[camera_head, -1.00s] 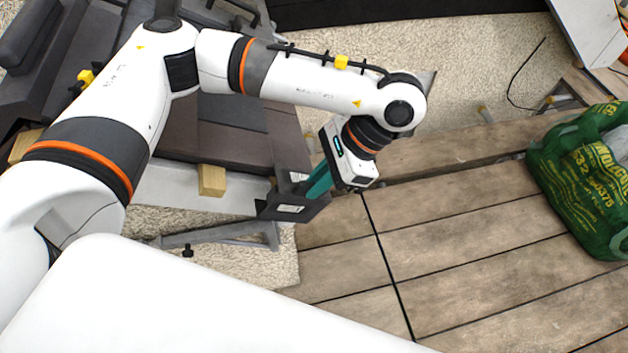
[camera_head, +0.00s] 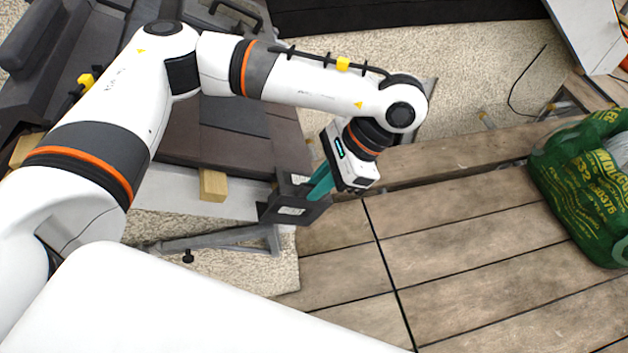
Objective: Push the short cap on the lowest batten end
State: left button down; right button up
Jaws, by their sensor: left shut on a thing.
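My left gripper (camera_head: 318,186) comes in from the upper left and points down and left. Its teal fingers are shut on a dark grey cap (camera_head: 291,211) with a small light label. The cap is at the right end of the roof's front edge, by the corner of the dark tiles (camera_head: 240,145). I cannot tell whether it is around a batten end or only beside it; the cap hides that spot. One bare wooden batten end (camera_head: 212,186) sticks out to the left of the cap, and another (camera_head: 27,148) shows at far left. My right gripper is not in view.
A grey metal stand (camera_head: 225,240) is under the roof edge. Wooden decking (camera_head: 470,240) lies clear to the right of the cap. A green bag (camera_head: 588,180) stands at the right. My white body part covers the bottom left.

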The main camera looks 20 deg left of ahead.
pick_arm(q)
jog(key=shift+a+f, duration=0.1)
jog(key=shift+f, duration=0.3)
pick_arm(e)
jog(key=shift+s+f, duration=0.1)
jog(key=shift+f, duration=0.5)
pick_arm(q)
jog(key=c, duration=1.4)
grip_release()
jog(key=shift+a, duration=0.1)
jog(key=shift+o, duration=0.2)
jog(key=p+v, duration=0.3)
jog(key=v, duration=0.4)
jog(key=shift+d+f+p, duration=0.25)
jog(key=shift+d+p, duration=0.05)
jog(key=shift+d, duration=0.1)
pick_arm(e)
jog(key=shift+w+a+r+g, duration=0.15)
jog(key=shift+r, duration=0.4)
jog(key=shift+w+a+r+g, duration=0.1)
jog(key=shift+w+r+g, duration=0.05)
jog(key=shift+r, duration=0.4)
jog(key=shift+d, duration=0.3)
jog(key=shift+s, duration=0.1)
